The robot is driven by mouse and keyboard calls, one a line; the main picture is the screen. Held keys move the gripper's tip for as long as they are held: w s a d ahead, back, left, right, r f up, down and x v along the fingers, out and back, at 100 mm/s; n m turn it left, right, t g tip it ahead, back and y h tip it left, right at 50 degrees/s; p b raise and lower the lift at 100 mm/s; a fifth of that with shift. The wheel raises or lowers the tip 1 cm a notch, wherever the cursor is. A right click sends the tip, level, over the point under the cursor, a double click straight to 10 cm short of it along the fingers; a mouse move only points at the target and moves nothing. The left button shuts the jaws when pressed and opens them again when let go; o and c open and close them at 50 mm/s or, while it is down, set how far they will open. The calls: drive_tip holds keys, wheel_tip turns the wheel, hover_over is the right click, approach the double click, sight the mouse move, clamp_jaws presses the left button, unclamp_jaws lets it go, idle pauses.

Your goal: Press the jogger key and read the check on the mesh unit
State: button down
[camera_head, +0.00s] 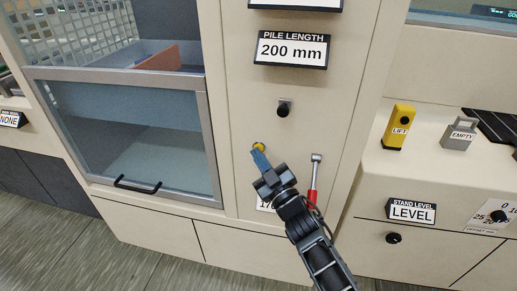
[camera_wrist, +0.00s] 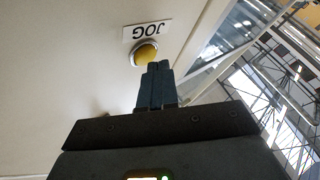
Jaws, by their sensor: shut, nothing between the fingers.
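The jogger key is a round yellow button in a metal ring on the beige panel, seen in the head view (camera_head: 258,147). In the wrist view the yellow button (camera_wrist: 145,53) sits beside a white label reading JOG (camera_wrist: 147,31), which appears upside down. My gripper (camera_head: 259,153) is shut and empty, its blue fingers pointing at the button. In the wrist view the fingertips (camera_wrist: 158,66) are right by the button's edge; I cannot tell whether they touch it. No unit marked mesh can be made out.
Above are a black knob (camera_head: 284,107) and a PILE LENGTH 200 mm sign (camera_head: 291,50). A red-handled tool (camera_head: 313,183) is close to my gripper's right. A glass door (camera_head: 135,135) is at left. A yellow LIFT block (camera_head: 398,127) and grey EMPTY block (camera_head: 459,134) stand at right.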

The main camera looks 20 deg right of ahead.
drive_tip(key=shift+w+d+r, duration=0.25)
drive_tip(key=shift+w+d, duration=0.25)
drive_tip(key=shift+d, duration=0.15)
idle(0.9)
drive_tip(key=shift+s, duration=0.1)
drive_tip(key=shift+s+a, duration=0.1)
drive_tip(key=shift+s, duration=0.3)
drive_tip(key=shift+s+f, duration=0.2)
drive_tip(key=shift+s, duration=0.05)
drive_tip(key=shift+s+f, duration=0.1)
drive_tip(key=shift+s+a, duration=0.85)
drive_tip(key=shift+s, duration=0.2)
drive_tip(key=shift+s+a, duration=0.85)
drive_tip(key=shift+s, duration=0.15)
